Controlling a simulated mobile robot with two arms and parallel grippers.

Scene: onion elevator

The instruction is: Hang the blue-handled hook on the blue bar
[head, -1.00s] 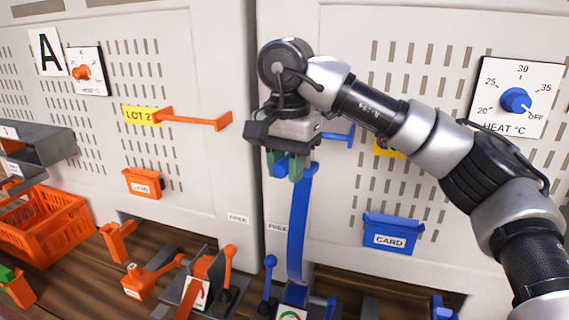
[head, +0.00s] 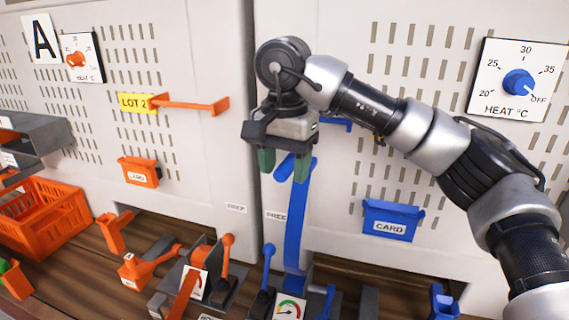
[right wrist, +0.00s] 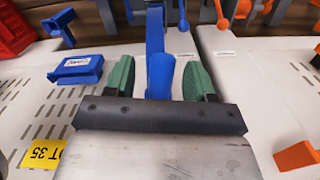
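My right gripper (head: 284,165) is open in front of the right panel, fingers pointing down. A short blue piece (head: 284,170) lies between its green fingers, at the top of a tall blue upright (head: 296,228). In the right wrist view the blue piece (right wrist: 160,76) stands between the fingers with a gap on both sides. It may be the hook's handle; I cannot tell, and I see no metal hook. The blue bar (head: 338,125) sticks out of the right panel, partly hidden behind the gripper. My left gripper is not in view.
A dial gauge (head: 289,306) stands at the foot of the upright, with blue levers beside it. A blue card box (head: 390,221) and a heat knob (head: 517,83) are on the right panel. An orange bar (head: 190,106) and orange basket (head: 42,218) are at left.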

